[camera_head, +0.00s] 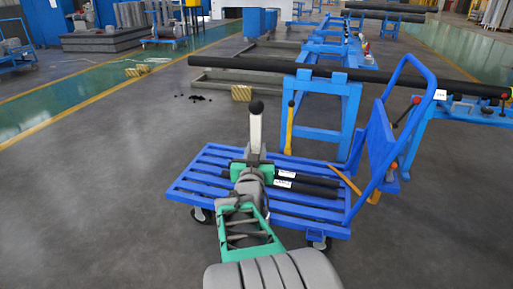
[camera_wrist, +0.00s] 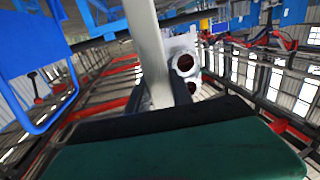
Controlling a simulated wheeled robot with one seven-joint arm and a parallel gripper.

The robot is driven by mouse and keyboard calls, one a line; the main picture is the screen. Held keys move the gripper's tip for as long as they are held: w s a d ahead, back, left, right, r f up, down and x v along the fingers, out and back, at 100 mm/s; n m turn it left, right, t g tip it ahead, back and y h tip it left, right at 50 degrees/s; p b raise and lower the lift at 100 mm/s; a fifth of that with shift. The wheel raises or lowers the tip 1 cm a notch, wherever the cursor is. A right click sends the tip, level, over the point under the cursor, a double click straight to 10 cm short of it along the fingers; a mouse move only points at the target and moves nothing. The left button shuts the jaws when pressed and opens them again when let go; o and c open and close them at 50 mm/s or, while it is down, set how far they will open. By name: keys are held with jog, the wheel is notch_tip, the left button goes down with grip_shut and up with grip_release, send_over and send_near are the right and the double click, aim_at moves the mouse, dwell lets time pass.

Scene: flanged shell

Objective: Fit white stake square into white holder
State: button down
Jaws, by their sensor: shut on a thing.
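The white stake (camera_head: 256,132) stands roughly upright in the head view, with a black ball on its top end. My gripper (camera_head: 254,160) is shut on its lower part, above the blue cart. In the wrist view the stake (camera_wrist: 148,50) runs up out of the picture between the dark fingers of my gripper (camera_wrist: 168,95). Its lower end is hidden by my gripper. A whitish piece with dark round openings (camera_wrist: 183,46) shows just right of the stake in the wrist view; I cannot tell whether it is the white holder. I cannot make out the holder in the head view.
The blue cart (camera_head: 205,186) lies beneath my arm, with black bars (camera_head: 310,190) on its slats and a raised handle (camera_head: 425,75) at right. A long black pipe (camera_head: 290,67) on blue stands (camera_head: 330,135) crosses behind.

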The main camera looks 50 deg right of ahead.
jog(key=w+d+f+m+g+b, duration=0.1)
jog(key=w+d+f, duration=0.3)
jog(key=d, duration=0.4)
jog(key=w+d+f+m+g+h+b, duration=0.1)
jog(key=w+d+f+g+b, duration=0.1)
jog(key=w+d+f, duration=0.3)
jog(key=d+f+b, duration=0.1)
jog(key=d+f, duration=0.1)
jog(key=d, duration=0.1)
jog(key=shift+d+f+h, duration=0.25)
jog(key=shift+f+h, duration=0.05)
jog(key=shift+s+a+f+b, duration=0.1)
jog(key=shift+a+f+b, duration=0.05)
jog(key=shift+b, duration=0.4)
